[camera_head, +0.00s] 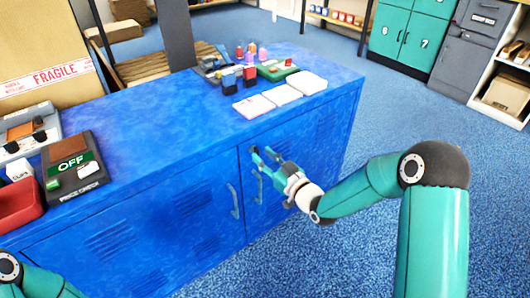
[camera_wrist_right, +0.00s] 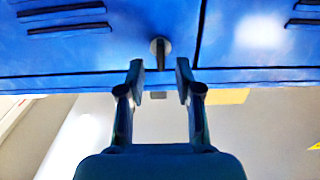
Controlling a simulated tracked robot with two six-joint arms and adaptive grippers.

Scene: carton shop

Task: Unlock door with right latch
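A blue cabinet (camera_head: 150,225) has two front doors with grey handles. The right door (camera_head: 310,140) carries the right latch, a grey round knob with a short bar, which shows in the right wrist view (camera_wrist_right: 160,47). My right gripper (camera_head: 262,158) is at the upper left part of the right door, near the top edge. In the right wrist view my right gripper (camera_wrist_right: 160,72) has its two fingers apart, with the latch bar between or just beyond the tips. Contact cannot be told. In the head view the gripper hides the latch. My left gripper is out of view.
Blue carpet (camera_head: 380,120) is open right of the cabinet. Teal lockers (camera_head: 410,40) stand far back.

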